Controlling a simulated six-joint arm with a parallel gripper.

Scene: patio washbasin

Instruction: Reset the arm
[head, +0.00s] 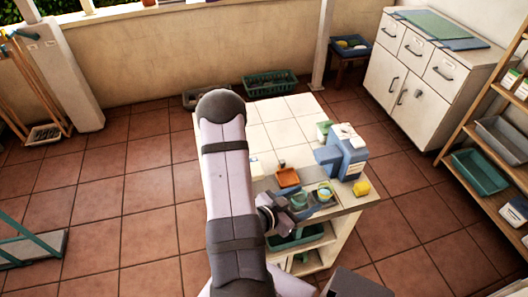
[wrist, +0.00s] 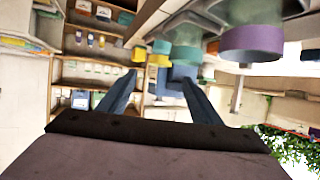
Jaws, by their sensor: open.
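My gripper (wrist: 159,76) is open in the wrist view, its two dark blue-grey fingers spread with nothing held between them. In the head view my arm comes up from the bottom and bends over the tiled washstand (head: 296,108). The dark wrist is at the washstand's front edge, close to a green cup (head: 299,201); the fingers are hard to tell apart from the things there. In the wrist view, which looks upside down, a purple round vessel (wrist: 251,42) is near the camera at upper right, apart from the fingers.
A white cabinet (head: 410,88) and a shelf rack (head: 470,162) stand right. A green crate (head: 270,84) lies behind. Left floor is mostly clear.

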